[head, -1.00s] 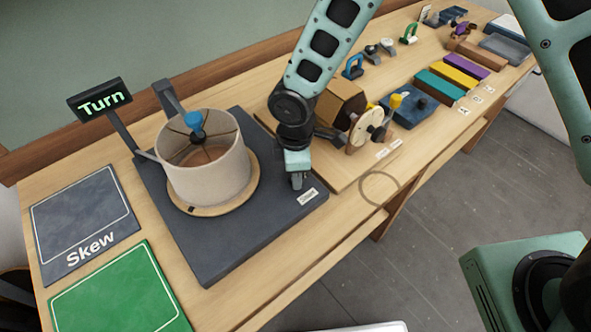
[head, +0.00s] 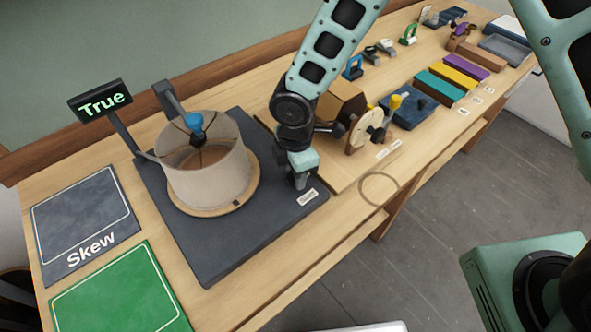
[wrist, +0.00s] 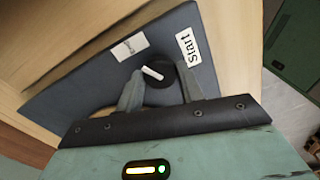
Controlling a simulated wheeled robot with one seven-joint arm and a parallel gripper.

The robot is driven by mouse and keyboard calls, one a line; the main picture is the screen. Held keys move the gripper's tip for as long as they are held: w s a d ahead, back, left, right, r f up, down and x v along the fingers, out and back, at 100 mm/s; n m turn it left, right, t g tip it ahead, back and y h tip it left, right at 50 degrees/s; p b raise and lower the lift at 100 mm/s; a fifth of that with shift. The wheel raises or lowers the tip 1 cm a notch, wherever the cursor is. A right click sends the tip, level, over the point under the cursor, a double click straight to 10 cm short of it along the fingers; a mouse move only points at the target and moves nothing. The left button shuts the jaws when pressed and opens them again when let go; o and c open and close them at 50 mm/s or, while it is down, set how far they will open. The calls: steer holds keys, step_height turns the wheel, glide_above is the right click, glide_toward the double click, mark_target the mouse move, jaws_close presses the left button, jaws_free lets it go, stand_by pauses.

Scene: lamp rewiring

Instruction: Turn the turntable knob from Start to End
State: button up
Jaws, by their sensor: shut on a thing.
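The black round knob (wrist: 158,92) with a white pointer bar sits on the dark base plate (head: 220,262), between my gripper's fingers (wrist: 160,88) in the wrist view. The pointer slants to the upper left, toward a small pale label (wrist: 130,47) whose text I cannot read, and away from the "Start" label (wrist: 188,47). In the head view my gripper (head: 299,182) is low over the plate's right part and hides the knob. The beige lampshade (head: 207,175) stands upright on the round wooden turntable (head: 207,210). The sign (head: 101,100) reads "True".
A "Skew" panel (head: 85,212) and a green panel (head: 120,295) lie at the left. Right of my arm are a wooden wheel (head: 366,131), a blue block with a yellow handle (head: 409,112) and coloured blocks (head: 455,77). A ring (head: 378,188) is at the table's front edge.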

steer(key=o, duration=1)
step_height(320, 180, up, 17)
steer(key=shift+r+b, duration=0.2)
steer(key=shift+b, duration=0.9)
